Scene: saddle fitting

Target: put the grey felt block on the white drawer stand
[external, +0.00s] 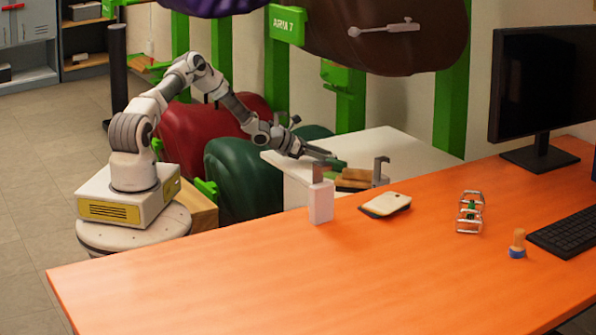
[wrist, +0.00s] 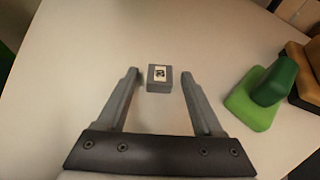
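The grey felt block (wrist: 159,85) is a small dark grey cube with a pale, dark-marked label on top. In the wrist view it sits on a pale surface, between the tips of my gripper (wrist: 160,75). The fingers are wide apart, with a gap on each side of the block. In the external view my gripper (external: 322,154) is low over the white drawer stand (external: 375,143), and I cannot make out the block there. The pale surface in the wrist view (wrist: 85,60) looks like the stand's top. I cannot tell the fingertips' height above it.
The orange table (external: 330,270) stands in front, with a white bottle (external: 320,203), a cream pad (external: 386,204) and a metal frame (external: 469,212). The surface left of the gripper is clear.

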